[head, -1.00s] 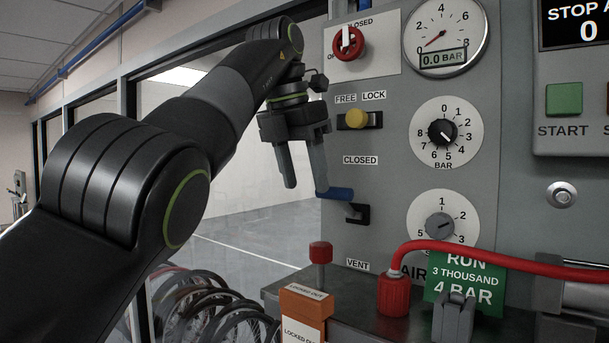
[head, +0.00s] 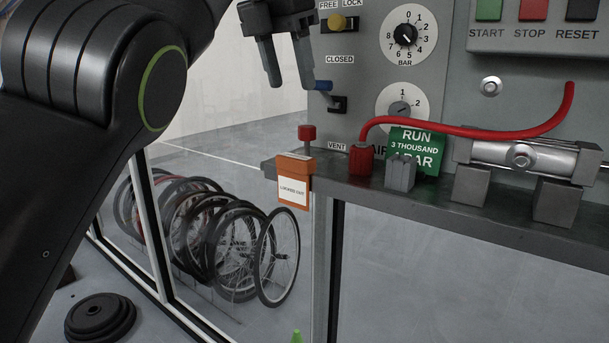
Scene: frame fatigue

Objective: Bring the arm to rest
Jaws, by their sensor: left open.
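My left arm comes in from the left, large and dark, across the top left. Its gripper (head: 290,86) points down, jaws apart, with nothing between the fingers. It hangs in front of the left edge of the grey panel (head: 455,110). The lever sits between the CLOSED and VENT labels. My right gripper is not in view.
A red hose (head: 470,130) runs over the ledge past a metal cylinder (head: 530,156). An orange LOCKED OUT tag box (head: 294,168) hangs at the ledge's left end. Bicycle wheels (head: 278,257) stand behind glass.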

